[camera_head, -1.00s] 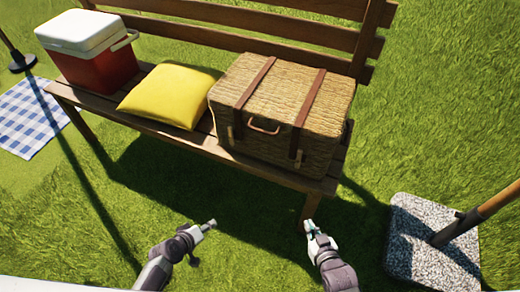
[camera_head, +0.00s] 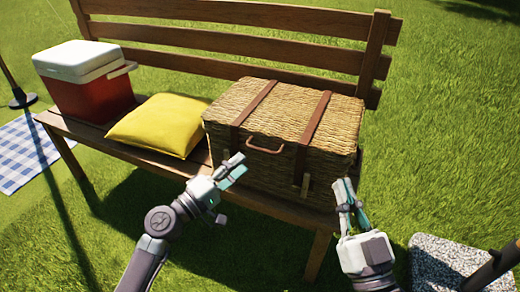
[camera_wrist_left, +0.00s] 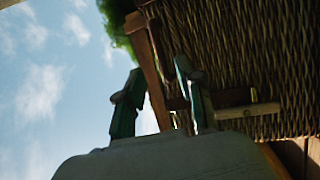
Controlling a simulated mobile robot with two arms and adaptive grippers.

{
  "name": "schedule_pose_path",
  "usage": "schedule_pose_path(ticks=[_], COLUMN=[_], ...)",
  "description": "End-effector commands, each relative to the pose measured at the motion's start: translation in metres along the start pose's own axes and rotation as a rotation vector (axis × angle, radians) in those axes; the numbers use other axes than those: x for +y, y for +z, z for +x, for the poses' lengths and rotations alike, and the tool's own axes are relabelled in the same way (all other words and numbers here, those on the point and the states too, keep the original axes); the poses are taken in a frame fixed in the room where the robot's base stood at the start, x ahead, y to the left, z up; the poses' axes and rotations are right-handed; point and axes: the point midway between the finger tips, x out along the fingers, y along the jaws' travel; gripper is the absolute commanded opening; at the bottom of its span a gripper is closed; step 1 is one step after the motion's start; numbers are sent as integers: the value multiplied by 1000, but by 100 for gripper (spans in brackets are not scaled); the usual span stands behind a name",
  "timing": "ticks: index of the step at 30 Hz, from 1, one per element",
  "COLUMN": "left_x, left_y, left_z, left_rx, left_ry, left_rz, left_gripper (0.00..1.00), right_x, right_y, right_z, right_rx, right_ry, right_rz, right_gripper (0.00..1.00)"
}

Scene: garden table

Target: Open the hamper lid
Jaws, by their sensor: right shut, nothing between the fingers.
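The wicker hamper (camera_head: 282,170) stands on the bench with its lid (camera_head: 285,108) shut. Two brown straps (camera_head: 312,125) run over the lid and down the front, with a pale toggle (camera_head: 305,184) low on the right one. A brown handle (camera_head: 265,146) is on the front. My left gripper (camera_head: 235,165) is open at the hamper's front left; whether it touches is unclear. In the left wrist view its fingers (camera_wrist_left: 160,98) are apart, with wicker (camera_wrist_left: 235,50), a strap (camera_wrist_left: 148,65) and a toggle (camera_wrist_left: 248,110) beyond. My right gripper (camera_head: 345,194) is shut and empty near the front right corner.
The wooden bench (camera_head: 170,165) has a backrest (camera_head: 235,40) behind the hamper. A yellow cushion (camera_head: 158,125) and a red cooler (camera_head: 90,95) with a white lid stand to the left. A speckled stone base (camera_head: 435,265) with a pole is on the grass at right.

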Motion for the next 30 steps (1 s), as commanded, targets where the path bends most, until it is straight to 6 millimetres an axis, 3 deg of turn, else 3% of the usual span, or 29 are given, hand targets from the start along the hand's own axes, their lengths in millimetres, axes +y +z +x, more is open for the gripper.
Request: schedule_pose_path(ticks=[6, 12, 24, 30], left_x=[0, -1, -1, -1], left_y=[0, -1, 0, 0], left_z=[46, 71, 79, 78], left_rx=[0, 1, 1, 1], left_ry=[1, 0, -2, -2], left_rz=[-1, 0, 0, 0], left_gripper=[37, 37, 37, 5], right_x=[1, 1, 1, 0], right_y=[6, 5, 4, 4], right_z=[0, 0, 0, 0], right_rx=[-37, -29, -24, -23], right_ry=[2, 2, 1, 1], right_rz=[-2, -2, -1, -1], right_gripper=[0, 0, 0, 0])
